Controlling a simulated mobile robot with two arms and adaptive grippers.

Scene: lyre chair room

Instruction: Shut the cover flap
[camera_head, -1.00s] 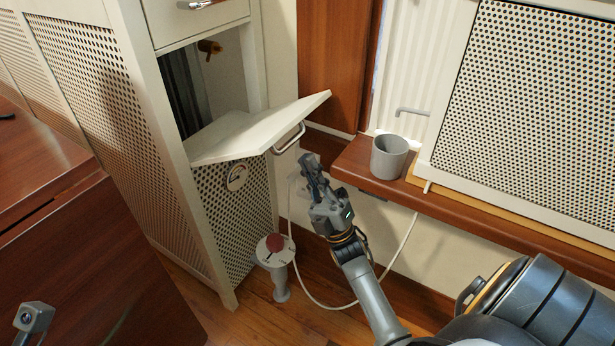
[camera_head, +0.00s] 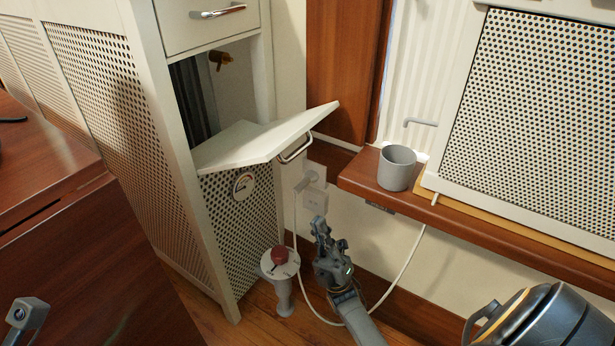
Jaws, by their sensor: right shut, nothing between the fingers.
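The cover flap (camera_head: 262,140) is a cream panel on the front of the white cabinet (camera_head: 232,72). It hangs open, folded down and outward to near level, and the compartment behind it shows. A metal handle (camera_head: 296,150) is on its outer, lower side. My right gripper (camera_head: 318,229) is shut and empty, below the flap and a little to its right, clear of it. At the lower left edge, a grey part of my left arm shows; its fingers are not in view.
A grey cup (camera_head: 397,168) stands on a brown wooden ledge (camera_head: 365,178) at the right. A white cable (camera_head: 405,262) loops behind the gripper. Dark wooden furniture (camera_head: 85,270) fills the lower left.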

